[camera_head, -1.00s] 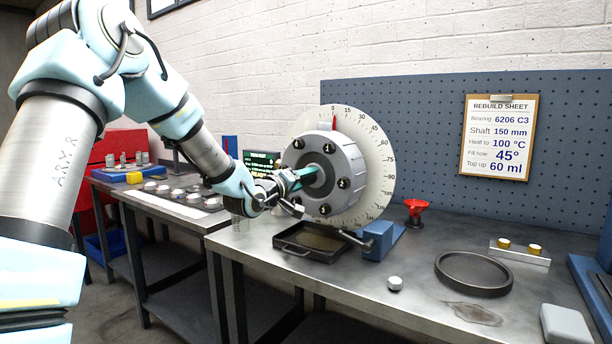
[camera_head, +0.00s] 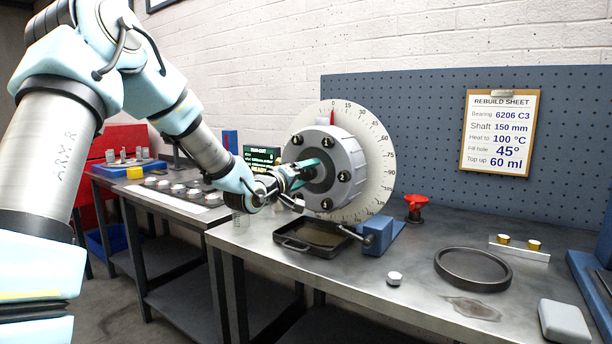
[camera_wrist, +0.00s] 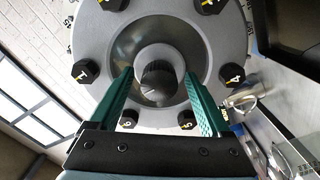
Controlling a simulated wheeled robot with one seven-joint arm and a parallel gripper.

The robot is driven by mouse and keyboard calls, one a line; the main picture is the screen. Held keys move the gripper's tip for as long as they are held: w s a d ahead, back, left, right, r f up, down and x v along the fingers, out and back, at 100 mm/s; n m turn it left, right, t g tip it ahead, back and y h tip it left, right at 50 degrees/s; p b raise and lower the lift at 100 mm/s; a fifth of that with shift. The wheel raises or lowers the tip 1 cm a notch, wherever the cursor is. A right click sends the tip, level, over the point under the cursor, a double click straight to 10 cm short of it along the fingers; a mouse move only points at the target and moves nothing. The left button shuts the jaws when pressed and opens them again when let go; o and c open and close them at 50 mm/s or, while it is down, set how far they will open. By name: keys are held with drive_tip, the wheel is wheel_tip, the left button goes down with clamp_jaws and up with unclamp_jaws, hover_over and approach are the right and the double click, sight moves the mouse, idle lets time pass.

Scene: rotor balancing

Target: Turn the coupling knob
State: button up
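The coupling knob (camera_wrist: 158,77) is a small dark ribbed cap at the centre of the grey round coupling (camera_wrist: 225,40). Numbered black bolts ring the coupling, which also shows in the head view (camera_head: 350,155) in front of a white degree dial (camera_head: 378,150). My gripper (camera_wrist: 160,76) is open, its green fingers on either side of the knob. A gap shows between each finger and the knob. In the head view my gripper (camera_head: 312,166) reaches the coupling's centre from the left, and the knob is hidden there.
A black drip pan (camera_head: 312,250) lies below the coupling, beside a blue block (camera_head: 378,236). A ready screen (camera_head: 262,165) is behind my wrist.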

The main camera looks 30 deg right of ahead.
drive_tip(key=b+v, duration=0.1)
drive_tip(key=v, duration=0.9)
drive_tip(key=shift+s+a+b, duration=0.15)
drive_tip(key=shift+a+b, duration=0.25)
drive_tip(key=a+f+y+p, duration=0.1)
drive_tip(key=a+f+y, duration=0.25)
drive_tip(key=a, duration=0.25)
drive_tip(key=w+a+f+y+p, duration=0.1)
drive_tip(key=a+f+y, duration=0.25)
drive_tip(key=a, duration=0.35)
drive_tip(key=a+f+y+p, duration=0.1)
drive_tip(key=a+f+y, duration=0.25)
drive_tip(key=a, duration=0.25)
drive_tip(key=s+a+f+g+y+p, duration=0.2)
drive_tip(key=s+a+g+y, duration=0.3)
drive_tip(key=s+a, duration=1)
drive_tip(key=shift+s+a+f+g, duration=0.3)
drive_tip(key=shift+a+g, duration=0.35)
drive_tip(key=shift+g, duration=0.45)
